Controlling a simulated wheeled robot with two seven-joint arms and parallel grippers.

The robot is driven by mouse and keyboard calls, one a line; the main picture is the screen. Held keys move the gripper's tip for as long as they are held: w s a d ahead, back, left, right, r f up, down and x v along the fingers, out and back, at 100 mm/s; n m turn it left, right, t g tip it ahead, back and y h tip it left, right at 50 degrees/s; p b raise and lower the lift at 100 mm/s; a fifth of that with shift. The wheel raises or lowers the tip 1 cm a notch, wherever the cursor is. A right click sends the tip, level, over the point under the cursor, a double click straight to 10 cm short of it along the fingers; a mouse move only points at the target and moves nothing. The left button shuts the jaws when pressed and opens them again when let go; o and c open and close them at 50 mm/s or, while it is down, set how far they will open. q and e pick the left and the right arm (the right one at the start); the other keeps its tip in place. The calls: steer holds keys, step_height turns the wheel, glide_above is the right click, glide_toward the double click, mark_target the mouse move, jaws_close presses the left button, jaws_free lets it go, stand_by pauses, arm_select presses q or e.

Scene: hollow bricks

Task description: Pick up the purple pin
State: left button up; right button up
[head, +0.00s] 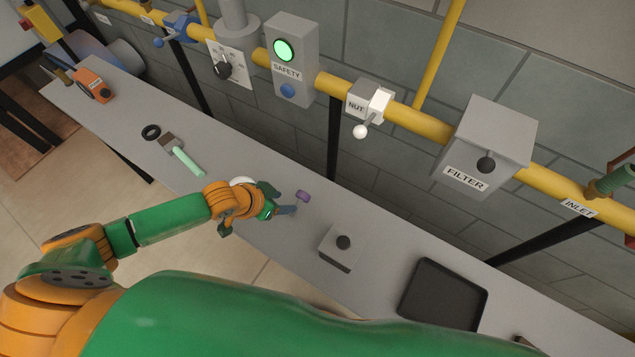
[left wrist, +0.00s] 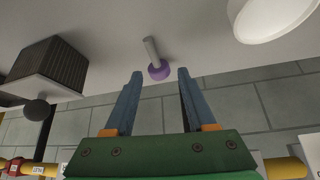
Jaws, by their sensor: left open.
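The purple pin (head: 302,196) is on the grey bench, just right of my left gripper (head: 284,201) in the head view. In the left wrist view the pin shows a purple head (left wrist: 159,70) and a thin grey shaft (left wrist: 151,47). My left gripper is open, and its two blue fingers (left wrist: 160,74) stand on either side of the purple head in that picture, with clear gaps to both sides. Nothing is held between them. I cannot tell how far the fingers are from the pin in depth. My right gripper does not show.
A grey box with a black knob (head: 340,250) and a black tray (head: 443,294) stand to the right on the bench. A white round thing (left wrist: 272,16) is near the gripper. A green-handled brush (head: 184,158) and black ring (head: 151,132) lie further left. Yellow pipe (head: 330,84) runs behind.

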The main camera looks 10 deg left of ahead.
mark_target(297, 205)
arm_select(q)
steer(key=shift+w+d+f, duration=0.3)
steer(key=shift+w+f, duration=0.1)
steer(key=shift+f, duration=0.15)
steer(key=f, duration=0.1)
steer(key=d+f, duration=0.1)
steer(key=f, duration=0.1)
steer(key=shift+w+d+f+b, duration=0.2)
steer(key=shift+w+f+b, duration=0.15)
steer(key=shift+f, duration=0.05)
steer(key=shift+w+d+f, duration=0.25)
steer(key=shift+w+f, duration=0.05)
steer(key=shift+w, duration=0.2)
steer(key=shift+s+a, duration=0.1)
steer(key=shift+s, duration=0.05)
jaws_close()
